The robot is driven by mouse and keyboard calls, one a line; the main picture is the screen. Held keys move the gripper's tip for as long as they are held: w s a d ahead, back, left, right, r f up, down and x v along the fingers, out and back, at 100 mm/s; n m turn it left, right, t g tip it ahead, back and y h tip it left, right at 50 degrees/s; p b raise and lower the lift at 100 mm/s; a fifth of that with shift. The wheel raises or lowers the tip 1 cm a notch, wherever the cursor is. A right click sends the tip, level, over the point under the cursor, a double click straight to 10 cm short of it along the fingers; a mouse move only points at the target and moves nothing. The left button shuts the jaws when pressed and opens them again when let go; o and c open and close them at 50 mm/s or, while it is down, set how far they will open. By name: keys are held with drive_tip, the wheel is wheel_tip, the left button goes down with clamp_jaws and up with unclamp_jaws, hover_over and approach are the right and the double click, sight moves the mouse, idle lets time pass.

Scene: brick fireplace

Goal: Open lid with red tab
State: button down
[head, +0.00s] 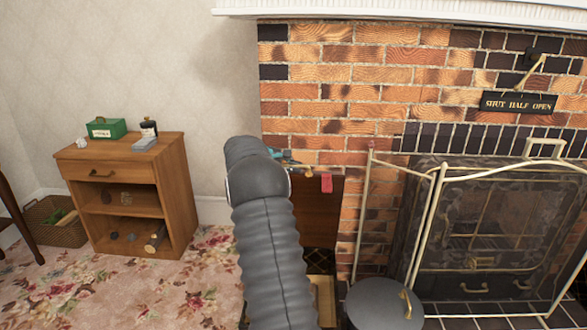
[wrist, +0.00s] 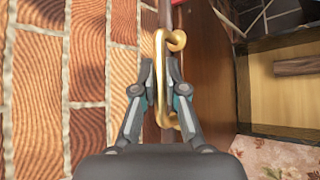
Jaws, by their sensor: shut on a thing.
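A brown wooden lid (head: 318,215) stands upright against the brick, with a red tab (head: 326,183) at its top edge. The lid's face also shows in the wrist view (wrist: 207,70). Below it is an open box (wrist: 262,92) with a pale wooden inside. In the head view my arm hides most of the gripper and the hook; teal parts of the gripper (head: 284,156) show near the lid's top.
A log (wrist: 300,66) lies in the box. A grey lidded bin (head: 384,305) stands close at right, before the fire screen (head: 430,225). A wooden cabinet (head: 130,195) and a basket (head: 55,222) are at left. Flowered carpet (head: 190,275) is clear between cabinet and arm.

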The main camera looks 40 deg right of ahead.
drive_tip(key=shift+s+d+f, duration=0.1)
drive_tip(key=shift+s+f, duration=0.05)
drive_tip(key=c, duration=1.2)
unclamp_jaws()
drive_tip(key=shift+d, duration=0.1)
drive_tip(key=shift+a, duration=0.2)
drive_tip(key=v, duration=1.2)
